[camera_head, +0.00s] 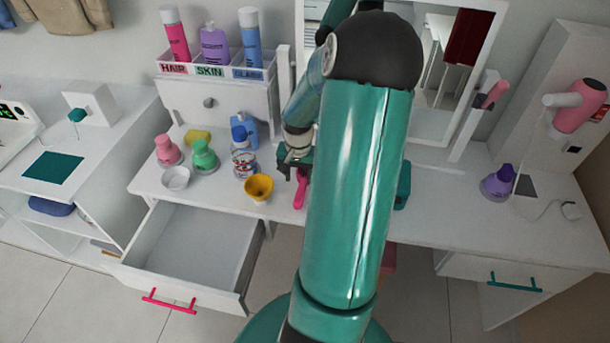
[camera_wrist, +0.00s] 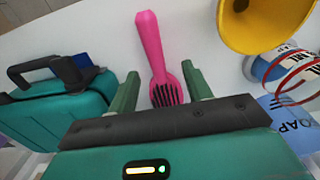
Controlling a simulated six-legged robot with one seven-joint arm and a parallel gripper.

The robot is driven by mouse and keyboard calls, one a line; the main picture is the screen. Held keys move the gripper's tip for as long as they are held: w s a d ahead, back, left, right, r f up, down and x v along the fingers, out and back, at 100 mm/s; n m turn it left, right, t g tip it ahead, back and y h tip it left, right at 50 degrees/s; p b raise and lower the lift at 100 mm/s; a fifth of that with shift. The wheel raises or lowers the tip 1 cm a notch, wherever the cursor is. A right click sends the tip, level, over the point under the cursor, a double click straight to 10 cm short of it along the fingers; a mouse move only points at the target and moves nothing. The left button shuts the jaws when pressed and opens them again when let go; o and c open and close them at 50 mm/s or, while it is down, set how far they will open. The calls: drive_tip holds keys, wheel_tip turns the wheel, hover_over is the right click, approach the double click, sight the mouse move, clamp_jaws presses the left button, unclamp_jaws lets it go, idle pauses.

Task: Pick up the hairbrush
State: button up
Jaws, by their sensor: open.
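The pink hairbrush (camera_wrist: 151,45) lies on the white tabletop, its bristle head with dark bristles between the two green fingers of my gripper (camera_wrist: 160,92) in the wrist view. Its handle points away from the gripper. The fingers are apart, one on each side of the brush head; I cannot tell whether they touch it. In the head view part of the hairbrush (camera_head: 300,188) shows just left of my arm, and my gripper (camera_head: 294,165) is above its far end, partly hidden by the arm.
A teal case (camera_wrist: 62,105) stands on the brush's other side. An open drawer (camera_head: 190,250) juts out at front left. A purple bottle (camera_head: 498,182) stands at right.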

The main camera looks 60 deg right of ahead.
sight(301, 188)
drive_tip(key=f, duration=0.4)
drive_tip(key=shift+s+d+f, duration=0.1)
drive_tip(key=shift+s, duration=0.2)
drive_tip(key=shift+f, duration=0.65)
clamp_jaws()
drive_tip(key=shift+r, duration=0.1)
